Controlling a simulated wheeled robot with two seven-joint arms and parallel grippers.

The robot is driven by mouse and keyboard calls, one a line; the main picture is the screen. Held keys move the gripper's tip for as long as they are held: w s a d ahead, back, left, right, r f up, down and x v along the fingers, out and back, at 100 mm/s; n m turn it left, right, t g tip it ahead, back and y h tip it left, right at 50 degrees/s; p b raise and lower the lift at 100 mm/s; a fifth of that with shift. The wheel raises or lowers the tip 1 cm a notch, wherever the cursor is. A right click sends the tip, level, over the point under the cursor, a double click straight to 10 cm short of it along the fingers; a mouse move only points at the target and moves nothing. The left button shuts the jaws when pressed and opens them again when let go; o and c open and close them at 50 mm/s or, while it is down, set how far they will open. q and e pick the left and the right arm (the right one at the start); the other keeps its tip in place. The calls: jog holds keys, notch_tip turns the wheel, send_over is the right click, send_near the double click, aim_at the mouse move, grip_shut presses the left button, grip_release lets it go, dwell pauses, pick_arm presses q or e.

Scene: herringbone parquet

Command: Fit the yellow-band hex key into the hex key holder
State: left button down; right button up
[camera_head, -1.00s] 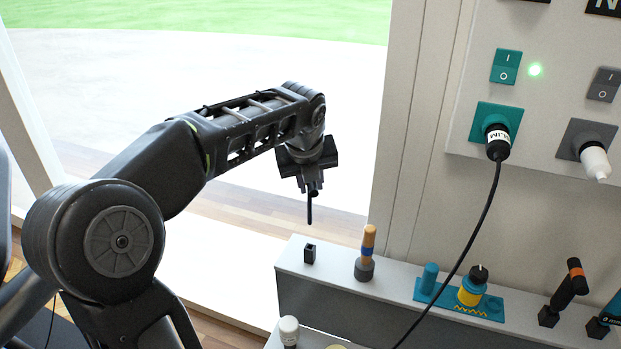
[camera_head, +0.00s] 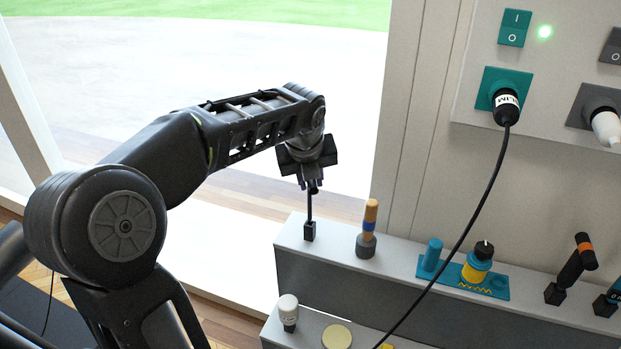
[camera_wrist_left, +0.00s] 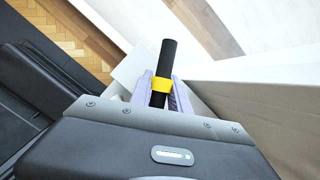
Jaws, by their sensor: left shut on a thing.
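The yellow-band hex key is in my left gripper (camera_head: 312,186). In the left wrist view, its black bar (camera_wrist_left: 167,58) with the yellow band sits between the two pale fingers, which are shut on it. In the head view, the thin dark shaft (camera_head: 309,207) hangs upright below the fingers, and the band cannot be made out. The hex key holder (camera_head: 309,232) is a small black block on the grey ledge. The shaft's lower end meets the holder's top; I cannot tell whether it is inside. My right gripper is out of view.
A wooden-handled tool (camera_head: 370,220) in a grey base stands just right of the holder. Further right are a blue tray (camera_head: 430,272) with a yellow bottle (camera_head: 477,262), and an orange-banded black tool (camera_head: 572,270). A black cable (camera_head: 470,222) hangs in front of the ledge (camera_head: 340,257).

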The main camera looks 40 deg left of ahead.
aim_at(308, 183)
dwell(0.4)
pick_arm(q)
jog(key=shift+p, duration=0.8)
dwell(1.3)
jog(key=shift+f+b, duration=1.85)
jog(key=shift+f, duration=0.95)
jog(key=c, duration=1.2)
grip_release()
jog(key=shift+o, duration=0.2)
jog(key=p+v, duration=0.1)
jog(key=v, duration=0.6)
jog(key=shift+r, duration=0.1)
jog(key=shift+s+d+r, duration=0.15)
jog(key=shift+r, duration=0.2)
